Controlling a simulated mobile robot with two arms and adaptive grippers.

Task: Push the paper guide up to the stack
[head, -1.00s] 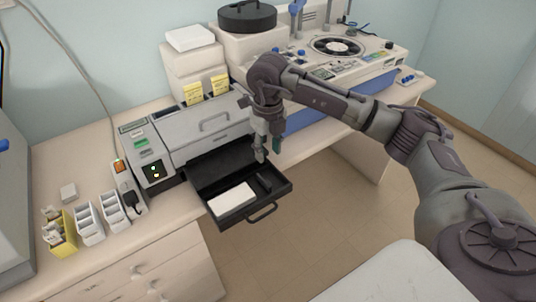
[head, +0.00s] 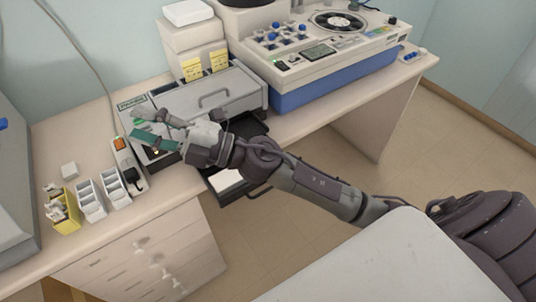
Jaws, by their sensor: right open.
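The printer (head: 225,92) stands on the bench with its black paper tray (head: 252,126) pulled out at the front. A white paper stack (head: 226,179) lies in the tray, partly covered by my right arm. The paper guide is hidden behind my right wrist and forearm. My right gripper (head: 137,127) is open and empty, with its fingers pointing left over the printer's control panel, to the left of the tray. I cannot tell whether the fingers touch the panel. My left gripper is not in view.
Small white racks (head: 90,199) and a yellow box (head: 63,212) stand on the bench at left. A power strip (head: 127,165) lies beside the printer. A large white and blue machine (head: 320,85) stands at right. Open floor lies in front of the bench.

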